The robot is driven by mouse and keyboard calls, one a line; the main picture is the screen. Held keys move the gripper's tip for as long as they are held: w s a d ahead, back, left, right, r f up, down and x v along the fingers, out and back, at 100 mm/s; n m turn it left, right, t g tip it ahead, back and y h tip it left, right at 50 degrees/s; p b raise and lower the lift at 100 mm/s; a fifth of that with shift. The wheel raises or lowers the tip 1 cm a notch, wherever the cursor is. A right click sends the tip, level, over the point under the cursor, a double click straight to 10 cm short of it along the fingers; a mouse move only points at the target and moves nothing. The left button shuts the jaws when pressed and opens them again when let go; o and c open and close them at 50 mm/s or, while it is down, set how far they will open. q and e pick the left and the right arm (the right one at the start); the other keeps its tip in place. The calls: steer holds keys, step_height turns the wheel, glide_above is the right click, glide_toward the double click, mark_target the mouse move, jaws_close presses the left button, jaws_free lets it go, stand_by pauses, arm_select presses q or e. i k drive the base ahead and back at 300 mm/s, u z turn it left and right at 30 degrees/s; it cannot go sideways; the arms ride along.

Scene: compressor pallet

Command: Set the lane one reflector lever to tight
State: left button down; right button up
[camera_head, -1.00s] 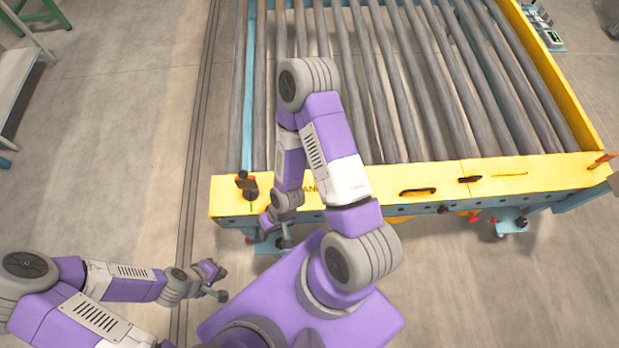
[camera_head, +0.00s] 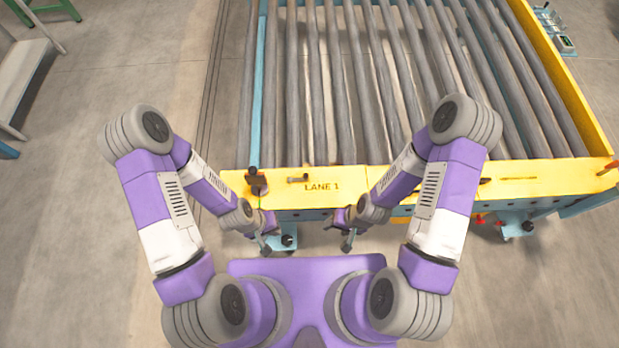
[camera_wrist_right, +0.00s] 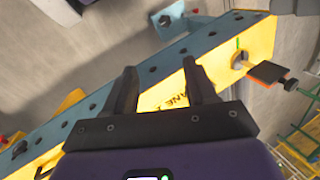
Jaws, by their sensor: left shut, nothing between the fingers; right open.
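The dark reflector lever (camera_head: 257,181) is at the left end of the yellow front rail (camera_head: 440,184), left of the "LANE 1" lettering (camera_head: 322,187). In the right wrist view the lever (camera_wrist_right: 268,71) shows as a dark, orange-edged plate with a black knob, beside a round pivot and a green mark. I cannot read its setting. My left gripper (camera_head: 265,245) is shut and empty, in front of the rail below the lever. My right gripper (camera_head: 348,243) is open and empty, in front of the rail right of the lettering; its fingers show in the wrist view (camera_wrist_right: 160,86).
Grey rollers (camera_head: 340,90) fill the conveyor behind the rail. A blue foot bracket (camera_head: 282,242) stands under the rail close to my left gripper.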

mark_target(306, 179)
steer(key=k, duration=0.5)
steer(key=z, duration=3.8)
steer(key=k, duration=2.35)
steer(key=u, duration=1.55)
